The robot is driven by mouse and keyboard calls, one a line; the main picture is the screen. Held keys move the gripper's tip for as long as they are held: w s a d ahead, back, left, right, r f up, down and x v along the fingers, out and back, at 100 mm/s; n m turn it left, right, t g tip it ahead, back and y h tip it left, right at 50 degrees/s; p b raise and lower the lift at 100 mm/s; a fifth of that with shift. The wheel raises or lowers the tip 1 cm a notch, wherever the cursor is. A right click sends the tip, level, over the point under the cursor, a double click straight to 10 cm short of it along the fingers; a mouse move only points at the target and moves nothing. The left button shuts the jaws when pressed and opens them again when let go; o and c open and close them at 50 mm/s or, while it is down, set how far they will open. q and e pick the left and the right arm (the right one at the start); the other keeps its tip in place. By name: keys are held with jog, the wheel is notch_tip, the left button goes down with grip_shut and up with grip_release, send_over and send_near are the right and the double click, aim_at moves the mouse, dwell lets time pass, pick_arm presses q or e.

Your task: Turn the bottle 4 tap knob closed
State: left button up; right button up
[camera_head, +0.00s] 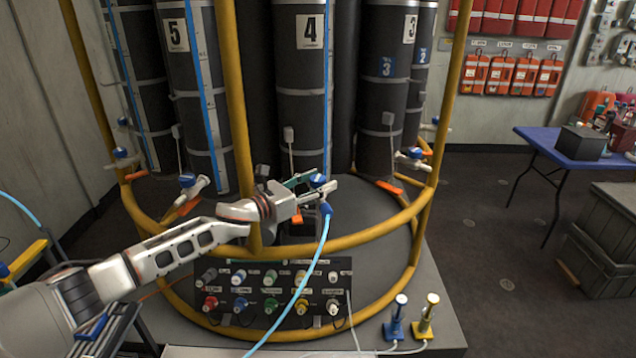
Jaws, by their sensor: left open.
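Bottle 4 (304,62) is a tall dark cylinder with a white label reading 4, upright in the rosette frame. Its blue tap knob (318,180) is low in front of it, at the fingers of my left gripper (316,186). The gripper comes in from the left and is open, with its fingers around or beside the knob; I cannot tell whether they touch it. A light blue hose (318,250) hangs from a blue fitting (326,209) just below the fingers. The tap's body is mostly hidden by the gripper. My right gripper is out of view.
A yellow tubular frame (232,85) rings the bottles, and my left arm crosses its lower ring. A dark panel of coloured knobs (262,316) is below. Other blue taps (187,180) flank bottle 4. A blue table (566,152) and grey crates (606,240) are at right.

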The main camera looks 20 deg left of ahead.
pick_arm(q)
jog(key=v, duration=1.2)
